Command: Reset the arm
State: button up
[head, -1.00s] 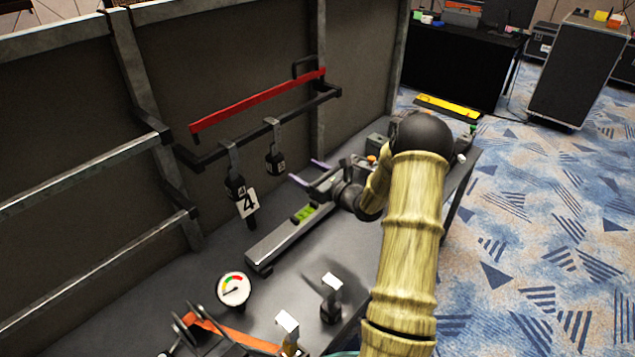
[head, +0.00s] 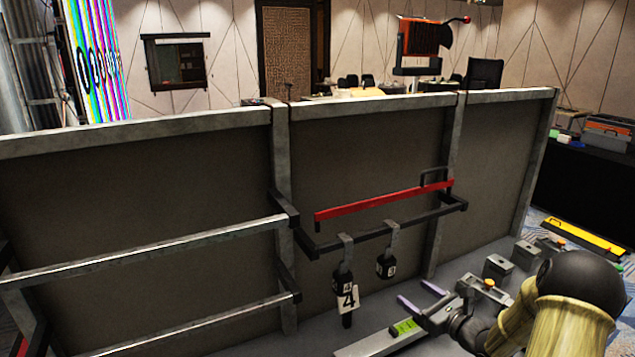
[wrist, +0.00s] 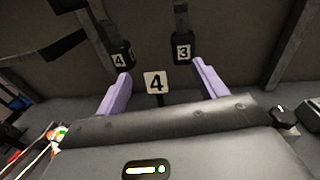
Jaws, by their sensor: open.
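My gripper (head: 421,297) has two purple fingers, set wide apart with nothing between them. In the head view it is low on the right, over the grey bench in front of the dark panel. In the wrist view my gripper (wrist: 160,95) points toward the panel, with a white card marked 4 (wrist: 156,82) beyond the fingers. Behind the fingers hang a black block marked 4 (wrist: 120,58) and one marked 3 (wrist: 183,50). The fingers appear apart from all of these.
The framed panel (head: 370,140) stands behind the bench. A black rail (head: 390,230) with a red bar (head: 385,202) above it carries the hanging blocks. Small grey boxes (head: 498,266) stand near my arm. A yellow case (head: 585,238) lies at the right.

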jog(key=s+a+f+n+g+y, duration=0.1)
jog(key=s+a+n+g, duration=1.2)
jog(key=a, duration=0.4)
jog(key=s+d+r+n+h+p, duration=0.1)
jog(key=s+d+r+n+h, duration=0.1)
jog(key=s+n+h, duration=0.7)
jog(key=s+r+n, duration=0.1)
jog(key=s+n, duration=0.2)
jog(key=n, duration=0.4)
jog(key=shift+r+n, duration=0.3)
jog(key=shift+n, duration=0.1)
jog(key=shift+s+a, duration=0.1)
jog(key=shift+s, duration=0.05)
jog(key=shift+c, duration=0.4)
